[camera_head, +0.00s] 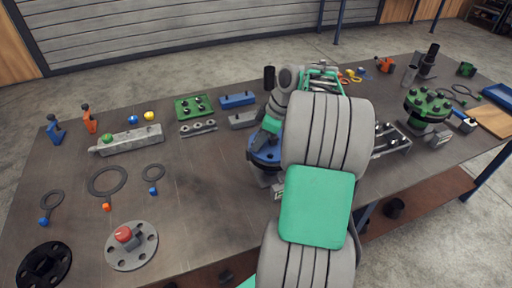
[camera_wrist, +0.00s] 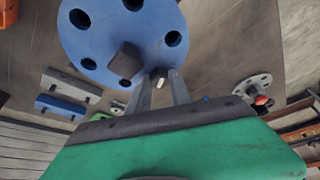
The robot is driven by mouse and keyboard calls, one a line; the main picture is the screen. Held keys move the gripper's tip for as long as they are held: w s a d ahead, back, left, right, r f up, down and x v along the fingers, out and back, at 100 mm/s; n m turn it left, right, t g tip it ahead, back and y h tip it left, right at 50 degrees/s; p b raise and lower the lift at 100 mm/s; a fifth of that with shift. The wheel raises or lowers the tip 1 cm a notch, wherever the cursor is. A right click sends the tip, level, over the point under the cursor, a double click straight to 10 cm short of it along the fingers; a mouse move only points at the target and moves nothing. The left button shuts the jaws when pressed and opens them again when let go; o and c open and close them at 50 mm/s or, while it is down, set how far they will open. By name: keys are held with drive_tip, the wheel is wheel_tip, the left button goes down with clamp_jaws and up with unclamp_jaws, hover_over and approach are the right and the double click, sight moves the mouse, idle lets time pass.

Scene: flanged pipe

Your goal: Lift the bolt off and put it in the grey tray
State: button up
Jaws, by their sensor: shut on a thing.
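The blue flange (camera_wrist: 100,35) fills the upper left of the wrist view, with several dark open holes around a grey square piece (camera_wrist: 125,60). It also shows in the head view (camera_head: 262,155), partly behind my arm. My gripper (camera_wrist: 162,80) is at the flange's rim, its two fingers shut on a small grey bolt (camera_wrist: 159,73). The bolt is mostly hidden between the fingers; I cannot tell whether it still sits in its hole. The grey tray (camera_head: 243,119) is behind and left of the flange, and it also shows at the left of the wrist view (camera_wrist: 72,83).
A blue tray (camera_head: 237,100) lies just beyond the grey one. A green plate with pegs (camera_head: 194,106) and a grey block with holes (camera_head: 197,128) are to their left. A green flange (camera_head: 428,104) stands at the right.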

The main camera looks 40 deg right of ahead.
clamp_jaws()
idle(0.3)
